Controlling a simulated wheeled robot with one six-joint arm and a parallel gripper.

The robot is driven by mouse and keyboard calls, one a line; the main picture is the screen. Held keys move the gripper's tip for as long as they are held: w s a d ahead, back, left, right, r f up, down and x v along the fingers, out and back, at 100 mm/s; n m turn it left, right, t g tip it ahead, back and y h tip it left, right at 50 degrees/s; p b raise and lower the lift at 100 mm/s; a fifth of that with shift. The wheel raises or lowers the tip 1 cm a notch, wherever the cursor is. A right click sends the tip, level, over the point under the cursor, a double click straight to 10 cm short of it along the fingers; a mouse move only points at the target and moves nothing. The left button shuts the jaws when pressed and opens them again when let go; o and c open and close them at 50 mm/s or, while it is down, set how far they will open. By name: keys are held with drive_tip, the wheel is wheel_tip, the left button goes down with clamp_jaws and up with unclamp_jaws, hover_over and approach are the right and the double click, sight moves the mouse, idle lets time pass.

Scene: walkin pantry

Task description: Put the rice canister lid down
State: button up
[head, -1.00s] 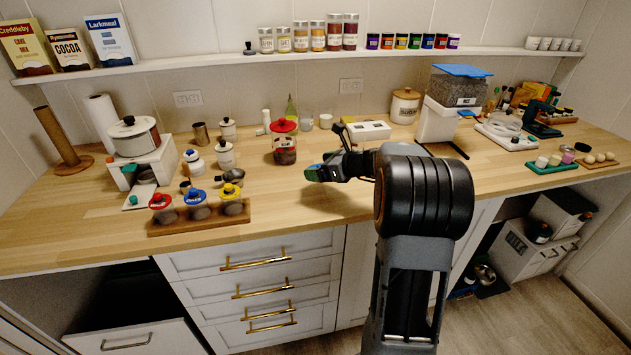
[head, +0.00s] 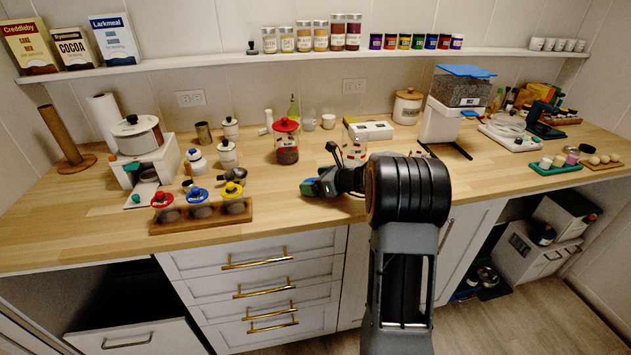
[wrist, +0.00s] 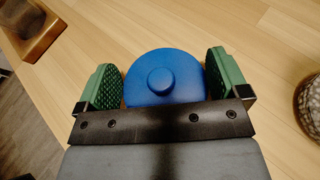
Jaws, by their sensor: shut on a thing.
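A round blue lid with a knob (wrist: 162,80) sits between my gripper's green pads in the wrist view. My gripper (wrist: 163,82) is shut on this lid, with a pad on each side. In the head view my gripper (head: 314,188) is low over the front middle of the wooden counter, pointing left. The lid is hard to make out there, and I cannot tell whether it touches the counter. A clear jar (head: 354,152) stands just behind my gripper, partly covered by it.
Bare counter (head: 285,206) lies left of my gripper, up to a wooden rack (head: 240,216) with lidded jars. A red-lidded jar (head: 287,152) stands behind. A speckled jar (wrist: 310,105) is at the wrist view's right edge. A dispenser (head: 440,125) stands to the right.

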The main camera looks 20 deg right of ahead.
drive_tip(key=shift+f, duration=0.1)
drive_tip(key=o, duration=0.6)
drive_tip(key=shift+c, duration=0.2)
